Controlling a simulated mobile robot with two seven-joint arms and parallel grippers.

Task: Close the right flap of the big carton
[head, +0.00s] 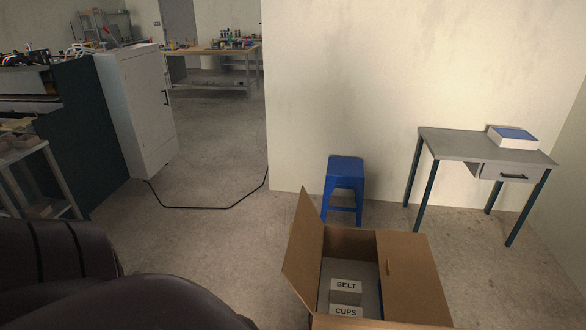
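The big carton (345,240) stands on the floor at the lower middle of the head view, its near end cut off by the frame. Its left flap (302,245) stands up, tilted outward to the left. The right flap (410,275) is a brown panel lying about flat on the right side. It seems to cover the right part of the opening, but I cannot tell surely. In the open left part I see boxes labelled BELT (345,285) and CUPS (345,311). Neither of my grippers is in view.
A blue stool (345,175) stands just behind the carton. A grey table (455,145) with a blue-topped box (512,137) is at the right. A black cable (195,208) lies on the floor. A white cabinet (135,115) stands left. Floor right of the carton looks clear.

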